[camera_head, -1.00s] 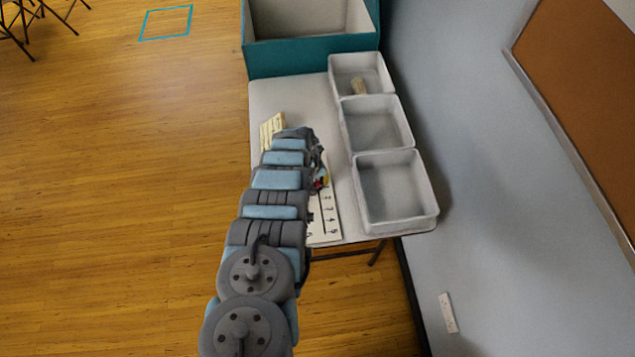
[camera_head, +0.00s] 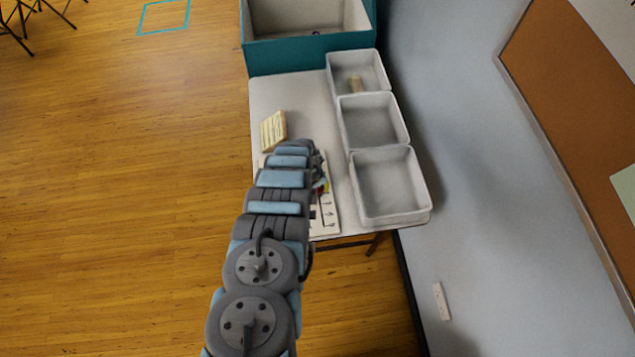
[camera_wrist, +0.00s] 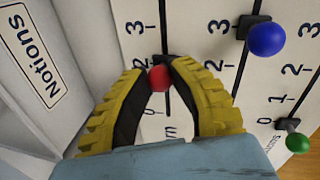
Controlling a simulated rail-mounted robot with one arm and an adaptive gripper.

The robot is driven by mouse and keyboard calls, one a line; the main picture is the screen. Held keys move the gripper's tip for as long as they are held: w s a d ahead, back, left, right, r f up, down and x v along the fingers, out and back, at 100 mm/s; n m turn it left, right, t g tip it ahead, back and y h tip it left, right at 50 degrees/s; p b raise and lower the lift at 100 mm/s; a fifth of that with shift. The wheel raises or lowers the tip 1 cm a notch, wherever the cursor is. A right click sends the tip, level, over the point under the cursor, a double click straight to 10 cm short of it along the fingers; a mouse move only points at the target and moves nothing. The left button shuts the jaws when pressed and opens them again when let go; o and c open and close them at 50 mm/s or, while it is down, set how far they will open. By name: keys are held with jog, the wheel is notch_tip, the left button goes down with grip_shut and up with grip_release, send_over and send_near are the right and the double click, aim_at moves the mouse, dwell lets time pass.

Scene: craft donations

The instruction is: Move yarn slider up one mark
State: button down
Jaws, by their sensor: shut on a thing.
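In the wrist view, a pale board (camera_wrist: 189,20) carries sliders in dark slots with printed number scales. My gripper (camera_wrist: 157,70) has yellow padded fingers, shut around the red ball knob (camera_wrist: 160,78) of one slider. The label under that slot is partly covered; only "rn" shows. A blue knob (camera_wrist: 266,39) sits near the 3 of another slot. A green knob (camera_wrist: 298,142) sits low on a further slot. In the head view my arm covers most of the board (camera_head: 326,219).
A white bin labelled Notions (camera_wrist: 40,50) stands beside the board. A card (camera_head: 273,130) and a teal box (camera_head: 312,54) are beyond.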

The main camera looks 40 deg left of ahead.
aim_at(318, 189)
jog(key=c, duration=0.9)
grip_release()
jog(key=shift+o, duration=0.2)
jog(key=shift+a+r, duration=0.1)
jog(key=shift+a+r, duration=0.1)
jog(key=shift+r, duration=0.25)
jog(key=shift+s+a+r, duration=0.1)
jog(key=shift+s+r, duration=0.15)
jog(key=shift+r, duration=1)
jog(key=shift+s+r, duration=0.2)
jog(key=shift+r, duration=1.05)
jog(key=shift+s+a+r, duration=0.1)
jog(key=shift+s+r, duration=0.05)
jog(key=shift+r, duration=0.8)
jog(key=shift+s+a+r, duration=0.1)
jog(key=shift+s+r, duration=0.1)
jog(key=shift+r, duration=0.8)
jog(key=shift+s+a+r, duration=0.1)
jog(key=shift+s+r, duration=0.05)
jog(key=shift+r, duration=0.8)
